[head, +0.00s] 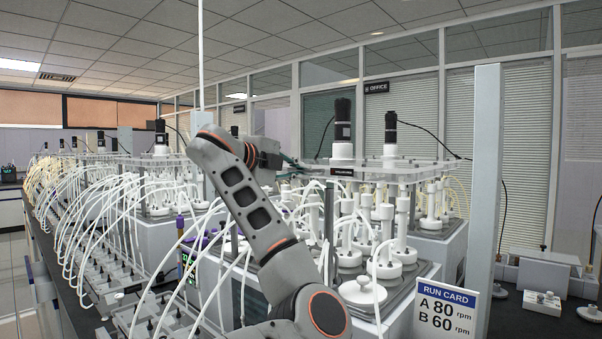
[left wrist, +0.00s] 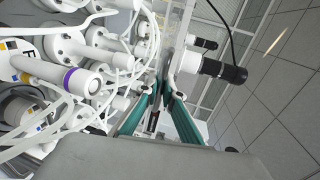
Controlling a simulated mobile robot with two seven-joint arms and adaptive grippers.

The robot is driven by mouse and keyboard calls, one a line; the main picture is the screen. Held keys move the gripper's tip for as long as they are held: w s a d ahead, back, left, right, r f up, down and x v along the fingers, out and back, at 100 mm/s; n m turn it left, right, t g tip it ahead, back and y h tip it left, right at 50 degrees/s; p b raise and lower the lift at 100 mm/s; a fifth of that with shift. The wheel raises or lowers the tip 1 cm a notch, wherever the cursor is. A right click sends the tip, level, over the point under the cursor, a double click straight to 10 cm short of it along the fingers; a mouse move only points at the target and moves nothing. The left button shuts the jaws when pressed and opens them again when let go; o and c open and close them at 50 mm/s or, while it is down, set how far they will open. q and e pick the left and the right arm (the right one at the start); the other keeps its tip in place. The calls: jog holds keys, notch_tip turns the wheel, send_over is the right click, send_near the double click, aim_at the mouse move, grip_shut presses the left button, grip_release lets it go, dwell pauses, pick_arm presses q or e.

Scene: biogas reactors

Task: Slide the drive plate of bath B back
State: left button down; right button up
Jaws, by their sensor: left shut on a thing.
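The drive plate (head: 400,164) is a clear, flat sheet above the white bottles of the nearest bath (head: 405,300). A black label (head: 341,172) sits on its front edge, too small to read. My left gripper (head: 306,168) is at the plate's left end, level with it, fingers shut on its edge. In the left wrist view the teal fingers (left wrist: 163,88) close on the plate edge (left wrist: 181,40), which runs away from me. The exact contact is partly hidden. My right gripper is in neither view.
Black-topped motors (head: 342,122) stand above the plates. White tubes (head: 120,205) arch over the left bench. A run card (head: 447,307) reads A 80, B 60 rpm. A grey post (head: 485,190) rises right of the bath. A white lid (head: 362,291) sits at the front.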

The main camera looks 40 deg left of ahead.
pick_arm(q)
jog(key=c, duration=2.5)
grip_release()
jog(key=shift+c, duration=0.2)
jog(key=shift+o, duration=0.3)
jog(key=shift+s, duration=0.15)
jog(key=shift+s+a, duration=0.1)
jog(key=shift+s, duration=0.05)
jog(key=v, duration=0.7)
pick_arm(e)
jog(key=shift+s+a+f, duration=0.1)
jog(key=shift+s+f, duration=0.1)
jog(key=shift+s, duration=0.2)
pick_arm(q)
jog(key=shift+s+r, duration=0.1)
jog(key=shift+r, duration=0.05)
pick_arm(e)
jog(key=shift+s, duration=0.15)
